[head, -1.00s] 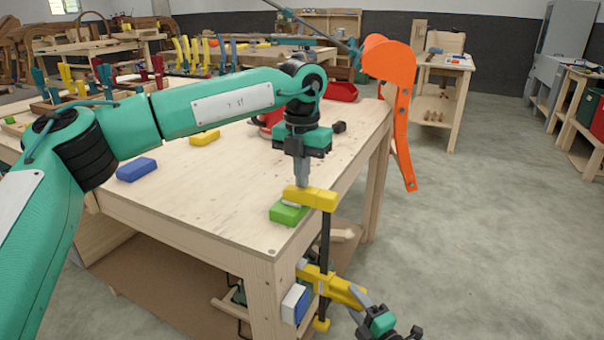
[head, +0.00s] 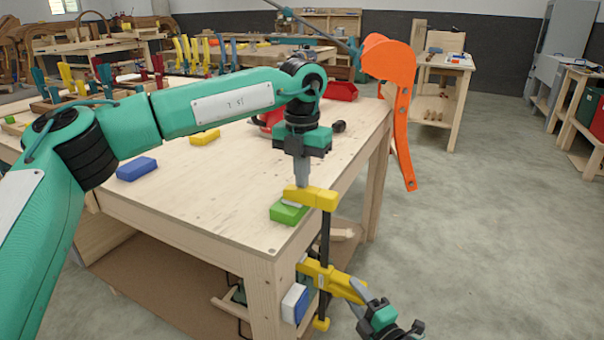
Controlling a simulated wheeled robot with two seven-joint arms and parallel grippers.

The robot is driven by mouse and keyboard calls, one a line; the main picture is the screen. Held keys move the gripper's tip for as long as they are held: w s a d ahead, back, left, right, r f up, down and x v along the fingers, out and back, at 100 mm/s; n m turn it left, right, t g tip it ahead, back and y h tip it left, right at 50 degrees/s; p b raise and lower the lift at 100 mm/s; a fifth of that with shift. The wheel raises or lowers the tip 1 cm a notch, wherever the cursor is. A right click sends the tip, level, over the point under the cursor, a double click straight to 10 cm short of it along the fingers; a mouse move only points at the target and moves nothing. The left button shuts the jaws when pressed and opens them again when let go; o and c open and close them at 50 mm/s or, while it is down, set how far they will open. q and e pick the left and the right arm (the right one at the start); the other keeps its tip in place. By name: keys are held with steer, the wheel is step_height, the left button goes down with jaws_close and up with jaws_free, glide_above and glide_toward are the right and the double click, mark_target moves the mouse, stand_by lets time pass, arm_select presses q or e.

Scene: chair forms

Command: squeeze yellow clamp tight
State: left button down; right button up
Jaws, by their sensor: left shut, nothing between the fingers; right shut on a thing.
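The yellow clamp stands upright at the table's front right corner, its upper jaw (head: 318,198) over a green block (head: 289,212) on the tabletop. Its dark bar runs down past the table edge to the yellow lower body and handle (head: 335,282). My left gripper (head: 302,183) points down, shut and empty, with its tips at the top of the upper jaw. My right gripper (head: 361,294) comes from the lower right and is shut on the clamp's handle. The contact of the lower jaw with the table's underside is hidden.
The wooden table (head: 220,190) carries a blue block (head: 137,169) and a yellow block (head: 205,137). A blue-and-white block (head: 295,303) is beside the table leg. The floor to the right is clear.

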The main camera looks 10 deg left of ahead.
arm_select(q)
steer(key=shift+s+f, duration=0.1)
steer(key=shift+f, duration=0.3)
arm_select(e)
steer(key=shift+r, duration=1.05)
steer(key=o, duration=1.2)
steer(key=shift+o, duration=0.2)
steer(key=shift+r, duration=0.4)
steer(key=shift+a+r, duration=0.1)
steer(key=shift+a, duration=0.05)
arm_select(q)
steer(key=shift+r, duration=0.1)
arm_select(e)
steer(key=shift+w+a, duration=0.45)
steer(key=shift+a, duration=0.05)
steer(key=shift+f, duration=0.2)
